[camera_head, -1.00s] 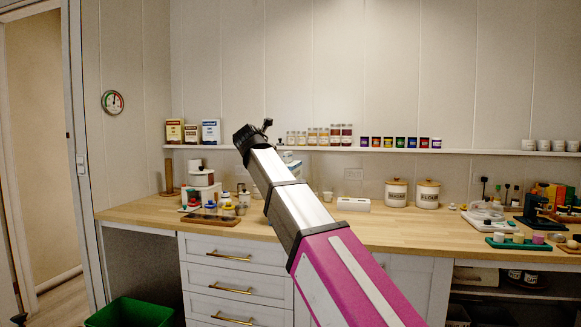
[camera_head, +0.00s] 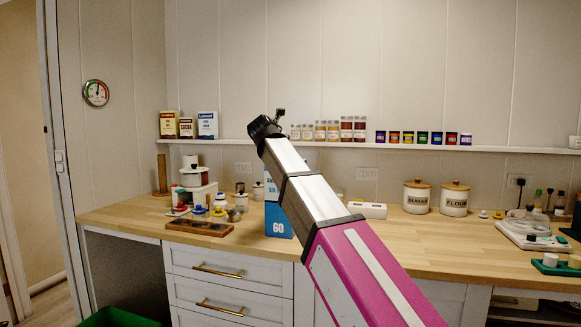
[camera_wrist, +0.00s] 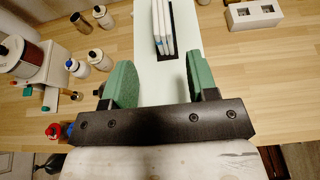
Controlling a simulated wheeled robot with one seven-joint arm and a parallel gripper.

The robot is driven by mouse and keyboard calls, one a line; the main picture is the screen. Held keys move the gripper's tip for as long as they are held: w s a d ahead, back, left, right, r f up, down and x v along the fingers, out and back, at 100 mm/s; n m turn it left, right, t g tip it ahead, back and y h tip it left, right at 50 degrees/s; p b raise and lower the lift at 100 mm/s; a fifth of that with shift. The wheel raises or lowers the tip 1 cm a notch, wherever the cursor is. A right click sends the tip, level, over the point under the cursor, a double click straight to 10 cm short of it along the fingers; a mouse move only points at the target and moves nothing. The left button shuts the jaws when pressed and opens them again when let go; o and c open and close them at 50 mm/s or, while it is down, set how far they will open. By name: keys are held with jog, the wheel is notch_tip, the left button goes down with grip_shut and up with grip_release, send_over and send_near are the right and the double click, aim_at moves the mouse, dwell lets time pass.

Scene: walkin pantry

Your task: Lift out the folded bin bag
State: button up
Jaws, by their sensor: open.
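The folded bin bag (camera_wrist: 163,28) shows in the wrist view as upright white folds in a dark slot in the top of a pale box (camera_wrist: 183,77). In the head view, a blue and white box (camera_head: 277,217) marked 60 stands upright on the counter, partly hidden by my arm. My gripper (camera_wrist: 159,68) is open above the box top, its green fingertips on either side of the pale surface. The gap between them is empty, and the folds stand farther up the picture, beyond the fingertips. My gripper is hidden in the head view.
A white socket block (camera_head: 367,211) and the sugar (camera_head: 417,197) and flour (camera_head: 454,199) canisters stand right.

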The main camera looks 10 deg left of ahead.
jog(key=x, duration=0.9)
jog(key=shift+d, duration=0.25)
grip_shut()
